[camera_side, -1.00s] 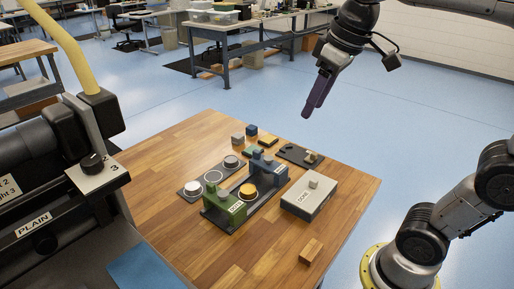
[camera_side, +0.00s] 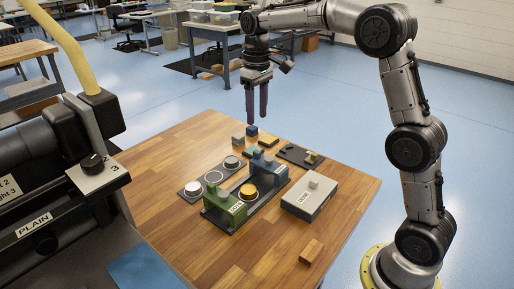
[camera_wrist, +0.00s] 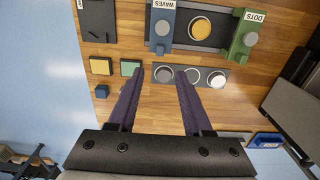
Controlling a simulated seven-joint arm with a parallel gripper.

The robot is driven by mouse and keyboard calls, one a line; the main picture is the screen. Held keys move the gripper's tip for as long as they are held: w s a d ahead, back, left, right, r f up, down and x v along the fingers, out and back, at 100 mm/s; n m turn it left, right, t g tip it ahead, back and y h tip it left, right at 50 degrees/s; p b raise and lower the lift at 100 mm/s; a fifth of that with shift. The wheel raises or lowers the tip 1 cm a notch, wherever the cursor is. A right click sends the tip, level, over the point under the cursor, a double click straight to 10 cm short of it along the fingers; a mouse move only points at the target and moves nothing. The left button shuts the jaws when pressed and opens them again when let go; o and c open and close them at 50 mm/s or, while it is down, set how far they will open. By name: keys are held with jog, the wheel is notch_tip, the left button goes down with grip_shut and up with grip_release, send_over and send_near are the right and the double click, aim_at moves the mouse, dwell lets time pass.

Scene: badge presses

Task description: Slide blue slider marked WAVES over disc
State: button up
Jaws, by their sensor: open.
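The blue slider marked WAVES (camera_wrist: 162,30) stands at one end of a dark rail base, and also shows in the side view (camera_side: 264,168). The orange-yellow disc (camera_wrist: 201,28) lies on the base between it and the green slider marked DOTS (camera_wrist: 247,38); in the side view the disc (camera_side: 248,191) is uncovered. The blue slider is beside the disc, not over it. My gripper (camera_side: 257,122) is open and empty, pointing down above the far part of the table. In the wrist view its fingertips (camera_wrist: 160,74) appear just below the blue slider.
A dark strip (camera_side: 184,191) with pale round pieces lies left of the base. A dark plate (camera_side: 290,151) and grey DONE box (camera_side: 310,198) stand right. A wooden block (camera_side: 312,250) lies in front.

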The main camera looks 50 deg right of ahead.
aim_at(257, 151)
notch_tip(257, 151, down, 12)
jog(key=shift+r, duration=0.15)
dwell(0.3)
grip_shut()
dwell(1.3)
